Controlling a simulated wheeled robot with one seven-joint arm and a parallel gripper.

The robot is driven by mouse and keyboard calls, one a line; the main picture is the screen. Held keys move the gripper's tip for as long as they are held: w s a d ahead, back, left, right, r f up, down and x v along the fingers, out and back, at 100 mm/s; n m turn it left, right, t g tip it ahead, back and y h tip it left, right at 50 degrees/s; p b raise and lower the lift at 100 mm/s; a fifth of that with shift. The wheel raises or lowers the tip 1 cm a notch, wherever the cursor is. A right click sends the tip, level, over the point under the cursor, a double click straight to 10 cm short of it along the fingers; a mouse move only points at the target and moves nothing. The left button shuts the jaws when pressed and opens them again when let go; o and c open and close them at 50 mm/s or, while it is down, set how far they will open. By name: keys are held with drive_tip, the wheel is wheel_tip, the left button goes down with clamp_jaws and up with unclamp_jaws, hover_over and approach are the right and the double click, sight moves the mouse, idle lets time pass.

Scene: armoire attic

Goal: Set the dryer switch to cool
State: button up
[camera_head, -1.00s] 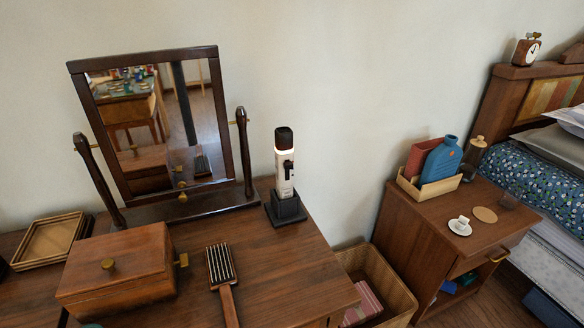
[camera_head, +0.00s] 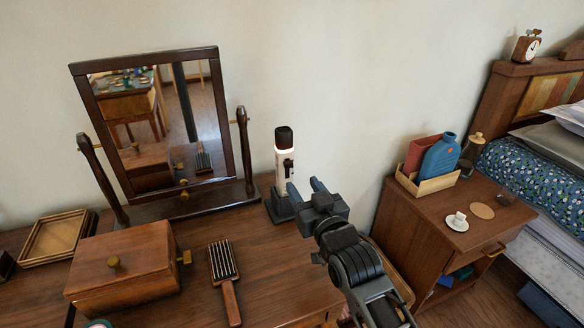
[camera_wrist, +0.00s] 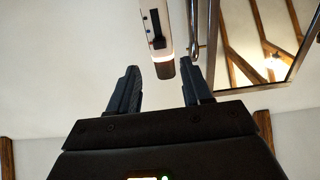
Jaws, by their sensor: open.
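The dryer (camera_head: 284,165) stands upright in a dark stand (camera_head: 281,207) at the dresser's back right corner. It is a white wand with a dark top and a glowing ring below it. A black switch (camera_head: 289,168) sits on its right side; it also shows in the wrist view (camera_wrist: 157,29), where its setting is too small to tell. My gripper (camera_head: 306,188) is open and empty, in front and to the right of the dryer's lower part. In the wrist view its fingers (camera_wrist: 160,92) lie apart, with the dryer (camera_wrist: 155,25) beyond them and not between them.
A tilting mirror (camera_head: 158,120) stands left of the dryer. A wooden box (camera_head: 125,272) and a brush (camera_head: 225,275) lie in front of it. A nightstand (camera_head: 440,215) with a cup and a blue bottle stands to the right.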

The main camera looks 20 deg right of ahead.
sight(289, 165)
drive_tip(key=w, duration=0.8)
drive_tip(key=shift+r+p, duration=0.1)
drive_tip(key=shift+p, duration=0.25)
clamp_jaws()
idle(0.4)
